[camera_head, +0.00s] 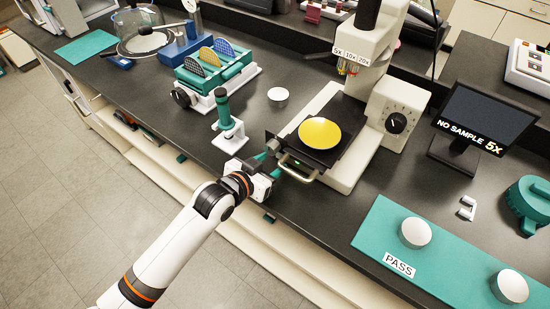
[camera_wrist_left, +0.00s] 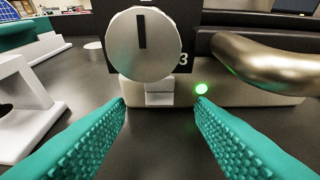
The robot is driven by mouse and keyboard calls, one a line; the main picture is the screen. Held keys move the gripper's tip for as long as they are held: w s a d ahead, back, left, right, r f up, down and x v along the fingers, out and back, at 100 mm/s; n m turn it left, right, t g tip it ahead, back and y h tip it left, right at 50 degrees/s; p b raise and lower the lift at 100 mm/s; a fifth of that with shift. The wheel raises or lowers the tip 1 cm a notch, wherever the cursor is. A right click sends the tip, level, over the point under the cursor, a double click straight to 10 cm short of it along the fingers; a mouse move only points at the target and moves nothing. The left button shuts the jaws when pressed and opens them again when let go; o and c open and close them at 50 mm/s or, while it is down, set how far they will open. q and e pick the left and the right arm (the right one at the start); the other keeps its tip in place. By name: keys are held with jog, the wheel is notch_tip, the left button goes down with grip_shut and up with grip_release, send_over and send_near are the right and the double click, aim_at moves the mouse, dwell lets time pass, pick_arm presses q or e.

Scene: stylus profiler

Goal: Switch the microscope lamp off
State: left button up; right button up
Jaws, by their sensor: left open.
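The white microscope (camera_head: 372,55) stands on the dark bench, with 5X, 10X and 20X labels on its head. A yellow disc (camera_head: 319,131) lies on its black stage (camera_head: 348,140). In the left wrist view, a round silver knob (camera_wrist_left: 144,50) with a black line faces me. Below it is a small grey block (camera_wrist_left: 159,92), possibly the lamp switch, and to its right a lit green light (camera_wrist_left: 201,88). My left gripper (camera_head: 270,160) is at the microscope's front left. Its teal fingers (camera_wrist_left: 161,103) are open and empty, below the knob, with the block between and beyond their tips. My right gripper is out of view.
A metal handle (camera_head: 298,170) projects beside my left gripper. A teal-and-white stand (camera_head: 227,125) is close on its left. A monitor (camera_head: 483,118) reads "NO SAMPLE 5x". A teal PASS mat (camera_head: 455,267) bears white discs.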

aim_at(282, 155)
pick_arm(q)
jog(key=shift+x, duration=1.05)
jog(key=shift+w+d+f, duration=0.2)
jog(key=shift+w, duration=0.1)
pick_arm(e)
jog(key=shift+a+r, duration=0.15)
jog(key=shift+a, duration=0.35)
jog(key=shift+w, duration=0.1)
